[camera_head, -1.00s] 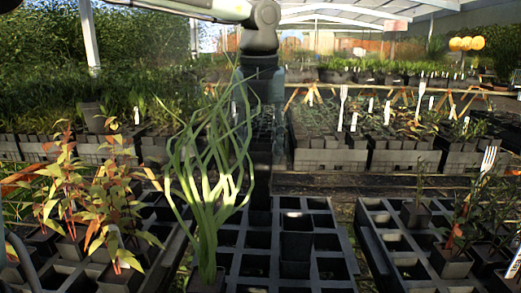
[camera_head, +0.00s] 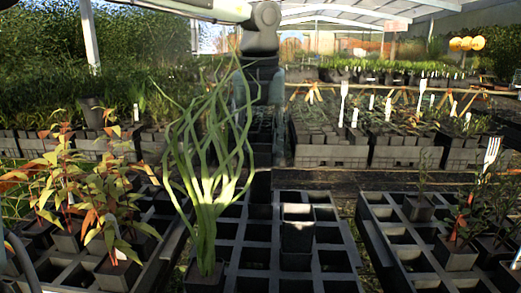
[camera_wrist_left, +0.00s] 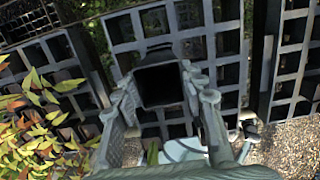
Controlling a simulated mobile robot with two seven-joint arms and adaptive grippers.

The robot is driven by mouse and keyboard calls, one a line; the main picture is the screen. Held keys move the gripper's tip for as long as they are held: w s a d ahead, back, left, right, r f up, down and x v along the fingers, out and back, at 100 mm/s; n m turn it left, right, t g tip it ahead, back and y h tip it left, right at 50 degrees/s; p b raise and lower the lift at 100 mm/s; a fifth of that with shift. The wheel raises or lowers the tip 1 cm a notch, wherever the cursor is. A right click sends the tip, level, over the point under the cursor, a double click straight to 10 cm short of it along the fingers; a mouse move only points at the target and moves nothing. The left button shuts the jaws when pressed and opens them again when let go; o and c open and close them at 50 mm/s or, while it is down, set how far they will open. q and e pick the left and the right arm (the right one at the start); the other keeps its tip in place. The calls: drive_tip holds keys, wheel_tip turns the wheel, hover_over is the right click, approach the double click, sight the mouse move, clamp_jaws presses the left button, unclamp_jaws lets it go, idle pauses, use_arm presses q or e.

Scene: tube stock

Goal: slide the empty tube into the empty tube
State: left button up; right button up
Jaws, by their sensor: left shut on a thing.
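My left gripper (camera_head: 258,125) hangs down at the top centre of the head view, above the far part of the middle tray. In the left wrist view it is shut on a dark, square, empty tube (camera_wrist_left: 163,85), its open mouth facing the camera between the two fingers. In the head view the held tube is hard to separate from the dark background. Another dark empty tube (camera_head: 297,240) stands upright in the middle tray (camera_head: 228,228), to the right of and nearer than the gripper; its mouth catches light. My right gripper is not in view.
A pot with tall green, twisting leaves (camera_head: 207,195) stands close left of the gripper. Leafy reddish plants (camera_head: 85,205) fill the left tray. The right tray (camera_head: 385,215) holds several potted plants and has empty cells. White labels stick up at right.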

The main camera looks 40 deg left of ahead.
sight(261, 171)
use_arm(q)
drive_tip(key=shift+f+b, duration=1.85)
drive_tip(key=shift+f, duration=0.35)
drive_tip(key=o, duration=0.9)
drive_tip(key=shift+c, duration=0.2)
wheel_tip(261, 171, up, 12)
drive_tip(key=s, duration=0.1)
drive_tip(key=shift+s+d, duration=0.15)
drive_tip(key=shift+d, duration=0.25)
